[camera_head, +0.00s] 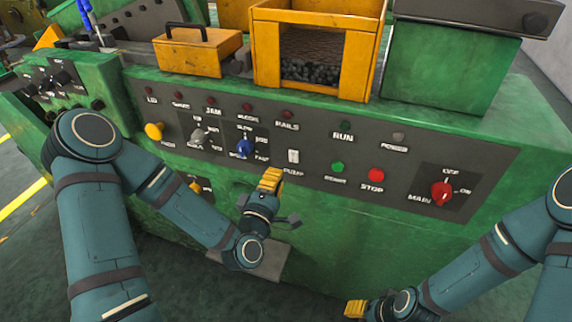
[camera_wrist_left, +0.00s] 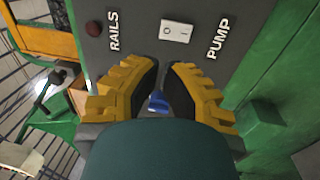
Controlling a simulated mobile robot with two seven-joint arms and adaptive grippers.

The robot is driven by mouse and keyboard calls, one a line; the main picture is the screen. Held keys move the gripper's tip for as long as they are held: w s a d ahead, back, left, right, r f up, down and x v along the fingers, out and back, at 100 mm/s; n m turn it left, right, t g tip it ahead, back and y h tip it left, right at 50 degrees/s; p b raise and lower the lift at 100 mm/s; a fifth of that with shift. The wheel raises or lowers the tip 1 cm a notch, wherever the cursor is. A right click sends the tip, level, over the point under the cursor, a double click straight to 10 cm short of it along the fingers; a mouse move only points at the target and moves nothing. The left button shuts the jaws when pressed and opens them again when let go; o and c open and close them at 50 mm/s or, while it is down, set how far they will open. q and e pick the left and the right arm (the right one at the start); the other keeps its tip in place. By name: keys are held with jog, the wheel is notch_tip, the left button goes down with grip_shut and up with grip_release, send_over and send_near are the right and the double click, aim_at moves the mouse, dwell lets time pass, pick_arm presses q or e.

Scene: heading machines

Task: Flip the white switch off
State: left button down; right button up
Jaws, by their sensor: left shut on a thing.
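The white switch (camera_head: 293,156) is a small rocker above the PUMP label on the grey panel. In the left wrist view the white switch (camera_wrist_left: 177,32) shows its marks beyond my fingers; I cannot tell which side is pressed. My left gripper (camera_head: 272,176) is below and left of the switch in the head view, apart from it. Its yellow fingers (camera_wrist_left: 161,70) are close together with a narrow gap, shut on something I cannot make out. A blue knob (camera_wrist_left: 157,101) shows through the gap. My right gripper (camera_head: 355,308) is low, far from the switch; its fingers are unclear.
The blue knob (camera_head: 244,146) is left of the switch. The green START button (camera_head: 337,167), red STOP button (camera_head: 376,175) and red MAIN knob (camera_head: 441,192) are to the right. A yellow bin (camera_head: 266,60) stands above the panel.

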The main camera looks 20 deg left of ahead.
aim_at(286, 155)
pick_arm(q)
jog(key=w, duration=0.2)
jog(key=w+b, duration=0.1)
jog(key=w, duration=0.2)
jog(key=w+r, duration=0.1)
jog(key=w, duration=0.2)
jog(key=shift+d, duration=0.15)
pick_arm(e)
jog(key=shift+w+f, duration=0.25)
jog(key=shift+f, duration=0.9)
jog(key=shift+r, duration=0.15)
